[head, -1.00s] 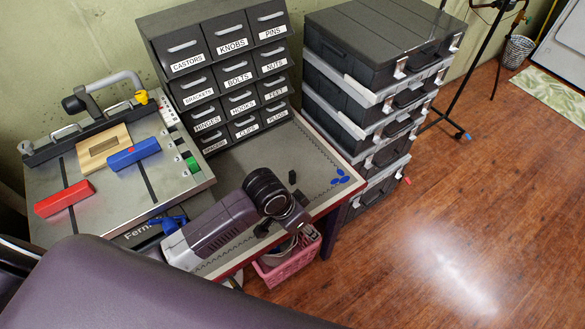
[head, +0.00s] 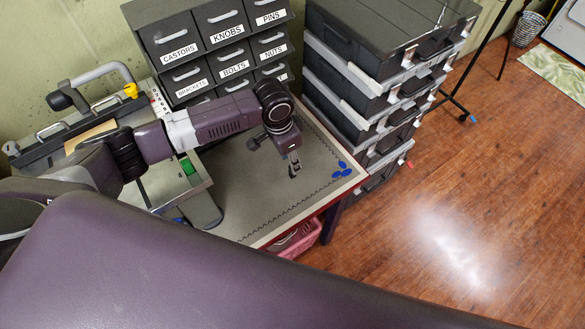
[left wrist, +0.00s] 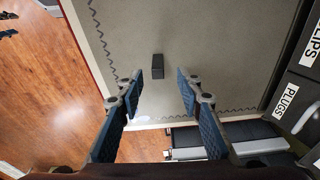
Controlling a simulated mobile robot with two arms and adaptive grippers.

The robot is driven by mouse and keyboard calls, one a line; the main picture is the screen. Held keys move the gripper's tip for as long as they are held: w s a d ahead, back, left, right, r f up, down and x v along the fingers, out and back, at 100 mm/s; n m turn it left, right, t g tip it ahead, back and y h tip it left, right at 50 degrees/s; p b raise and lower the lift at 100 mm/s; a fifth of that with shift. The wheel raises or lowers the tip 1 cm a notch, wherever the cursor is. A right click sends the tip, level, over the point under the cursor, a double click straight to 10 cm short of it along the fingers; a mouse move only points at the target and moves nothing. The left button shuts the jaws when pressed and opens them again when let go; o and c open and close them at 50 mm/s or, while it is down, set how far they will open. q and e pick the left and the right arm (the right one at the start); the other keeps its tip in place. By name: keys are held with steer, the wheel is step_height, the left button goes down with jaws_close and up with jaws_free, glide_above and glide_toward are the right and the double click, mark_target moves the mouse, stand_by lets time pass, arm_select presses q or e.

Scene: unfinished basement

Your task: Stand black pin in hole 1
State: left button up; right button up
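The black pin (left wrist: 157,66) is a small dark block on the grey worktop (left wrist: 205,30) in the left wrist view. My left gripper (left wrist: 159,92) is open and empty, with one blue-padded finger on each side and the pin just beyond and between the fingertips. In the head view my left gripper (head: 294,167) points down over the worktop, and I cannot clearly separate the pin from its dark fingers. A white strip with dark marks (head: 160,101) shows behind my left arm; I cannot make out hole 1. My right gripper is not in view.
A labelled drawer cabinet (head: 208,48) stands behind my left arm. Stacked black cases (head: 372,85) stand right of the worktop. A pink basket (head: 299,241) is below the front edge. The worktop around the gripper is mostly clear.

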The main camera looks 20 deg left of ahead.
arm_select(q)
steer(key=shift+w+d+f+p, duration=0.1)
steer(key=shift+d+f+p, duration=0.1)
steer(key=shift+f, duration=0.8)
steer(key=shift+d+f+p, duration=0.1)
steer(key=shift+f+p, duration=0.05)
steer(key=shift+f, duration=0.85)
steer(key=shift+c, duration=0.2)
jaws_close()
